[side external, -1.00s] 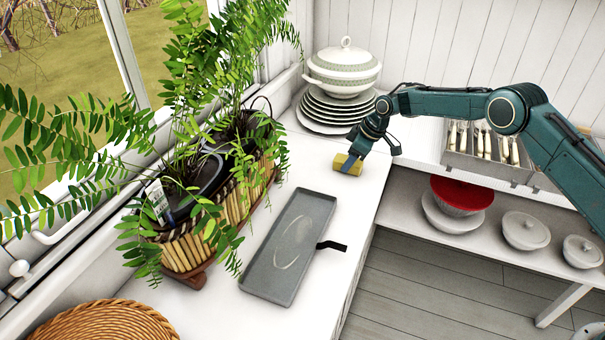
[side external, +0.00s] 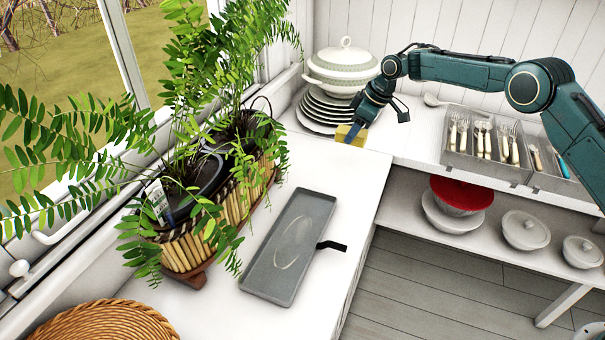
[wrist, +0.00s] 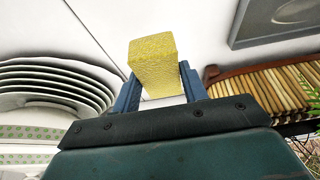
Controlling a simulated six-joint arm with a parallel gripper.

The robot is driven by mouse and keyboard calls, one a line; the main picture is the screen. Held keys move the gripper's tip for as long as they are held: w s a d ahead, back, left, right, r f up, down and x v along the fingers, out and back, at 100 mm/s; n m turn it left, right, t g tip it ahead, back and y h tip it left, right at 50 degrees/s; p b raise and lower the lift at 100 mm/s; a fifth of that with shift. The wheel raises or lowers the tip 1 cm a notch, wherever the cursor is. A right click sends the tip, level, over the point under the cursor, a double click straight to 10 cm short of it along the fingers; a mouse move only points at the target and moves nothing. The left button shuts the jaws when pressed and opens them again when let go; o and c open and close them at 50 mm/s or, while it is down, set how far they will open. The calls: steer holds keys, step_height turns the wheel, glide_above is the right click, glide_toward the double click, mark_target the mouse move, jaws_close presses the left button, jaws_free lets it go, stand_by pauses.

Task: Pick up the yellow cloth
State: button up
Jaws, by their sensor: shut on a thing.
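The yellow cloth (side external: 345,134) looks like a small thick block. It is between the fingers of my gripper (side external: 354,134), which is shut on it. They hold it a little above the white counter, in front of the stacked plates. In the wrist view the yellow cloth (wrist: 153,62) stands out beyond the two blue fingers of my gripper (wrist: 158,85), one on each side. I cannot see the cloth's far side.
A stack of plates (side external: 325,112) with a lidded tureen (side external: 342,70) stands close behind my gripper. A grey tray (side external: 292,245) lies on the counter in front. A planter (side external: 210,235) is at left and a cutlery tray (side external: 484,165) at right. The counter between is clear.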

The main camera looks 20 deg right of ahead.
step_height(320, 180, up, 10)
stand_by(0.4)
steer(key=shift+r, duration=0.1)
stand_by(0.4)
steer(key=o, duration=0.4)
steer(key=shift+c, duration=0.2)
steer(key=c, duration=0.7)
steer(key=shift+s+a, duration=0.1)
steer(key=shift+a, duration=0.35)
steer(key=s+a+f+n+g, duration=0.1)
steer(key=s+a+f+n, duration=0.2)
steer(key=s+a, duration=0.4)
steer(key=s+a+f+n+g, duration=0.1)
steer(key=s+a+f+n, duration=0.2)
steer(key=s+a, duration=0.4)
steer(key=s+a+f+n+g+y, duration=0.1)
steer(key=s+a+f+n, duration=0.2)
steer(key=a, duration=0.8)
steer(key=shift+s+a+f, duration=0.15)
steer(key=shift+s+f, duration=0.5)
steer(key=shift+s, duration=0.35)
steer(key=shift+s+a+f, duration=0.1)
steer(key=shift+s+f, duration=0.55)
steer(key=shift+s, duration=0.35)
